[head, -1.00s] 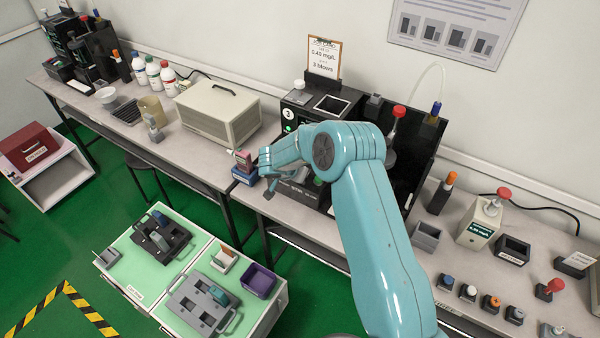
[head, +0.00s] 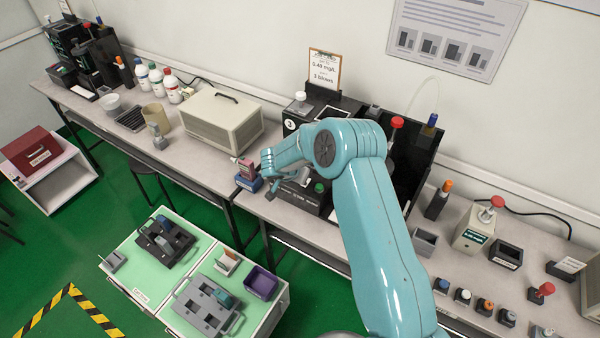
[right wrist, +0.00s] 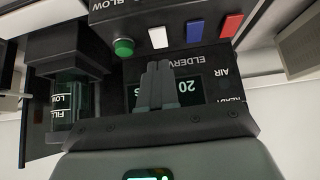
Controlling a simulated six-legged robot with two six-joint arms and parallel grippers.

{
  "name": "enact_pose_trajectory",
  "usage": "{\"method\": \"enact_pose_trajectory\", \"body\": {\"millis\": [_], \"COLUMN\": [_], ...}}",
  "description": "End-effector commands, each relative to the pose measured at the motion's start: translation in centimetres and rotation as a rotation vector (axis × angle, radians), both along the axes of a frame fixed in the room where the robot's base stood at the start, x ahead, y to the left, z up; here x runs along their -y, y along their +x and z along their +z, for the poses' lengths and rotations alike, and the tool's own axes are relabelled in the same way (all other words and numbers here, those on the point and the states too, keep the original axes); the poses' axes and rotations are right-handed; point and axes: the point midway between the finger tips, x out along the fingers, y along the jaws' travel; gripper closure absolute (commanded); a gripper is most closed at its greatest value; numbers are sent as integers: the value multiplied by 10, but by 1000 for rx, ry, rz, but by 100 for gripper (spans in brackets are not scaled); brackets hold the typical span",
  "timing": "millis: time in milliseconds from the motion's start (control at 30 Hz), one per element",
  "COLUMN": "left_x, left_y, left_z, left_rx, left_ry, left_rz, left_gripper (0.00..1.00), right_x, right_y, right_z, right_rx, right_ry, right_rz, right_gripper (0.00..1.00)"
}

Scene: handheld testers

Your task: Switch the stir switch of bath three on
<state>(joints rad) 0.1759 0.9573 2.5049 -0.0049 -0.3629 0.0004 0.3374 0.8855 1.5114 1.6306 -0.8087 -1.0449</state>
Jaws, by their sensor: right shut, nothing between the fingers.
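In the head view a black unit with a round white number label (head: 291,124) stands on the bench, partly hidden behind my right arm. The right wrist view shows a black panel, turned upside down, with a green button (right wrist: 123,47), a white block (right wrist: 158,37), a blue block (right wrist: 193,29) and a red block (right wrist: 229,26). I cannot tell which control is the stir switch. My right gripper (right wrist: 158,70) is shut and empty, its fingertips in front of the panel just below the white block. They cover part of a lit display (right wrist: 194,89). My left gripper is out of view.
A beige case (head: 222,122) stands left of the unit. Small pink and blue items (head: 247,178) sit near the bench edge beside my right wrist. A clipboard (head: 324,70) stands behind. Several coloured-top pieces and a beige tester (head: 478,229) occupy the right bench.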

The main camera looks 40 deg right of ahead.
Motion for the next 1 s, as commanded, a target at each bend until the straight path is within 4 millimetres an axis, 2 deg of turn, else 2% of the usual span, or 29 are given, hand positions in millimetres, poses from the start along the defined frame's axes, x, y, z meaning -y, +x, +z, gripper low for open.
{"method": "enact_pose_trajectory", "body": {"millis": [33, 100, 200, 600, 800, 1000], "left_x": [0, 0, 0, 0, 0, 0], "left_y": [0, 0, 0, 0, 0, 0], "left_z": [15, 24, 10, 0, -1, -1], "left_rx": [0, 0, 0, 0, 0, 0], "left_ry": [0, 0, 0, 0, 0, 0], "left_rz": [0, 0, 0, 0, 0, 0], "left_gripper": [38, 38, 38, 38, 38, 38], "right_x": [0, 1, -13, -64, -73, -74], "right_y": [-2, -5, -8, -26, -29, -29], "right_z": [14, 22, 24, 67, 75, 76], "right_rx": [-1, -1, 1, 1, 0, -1], "right_ry": [1, 2, 0, 0, 0, 0], "right_rz": [-1, -1, 3, 3, 1, 1], "right_gripper": [100, 100, 100, 100, 100, 100]}}
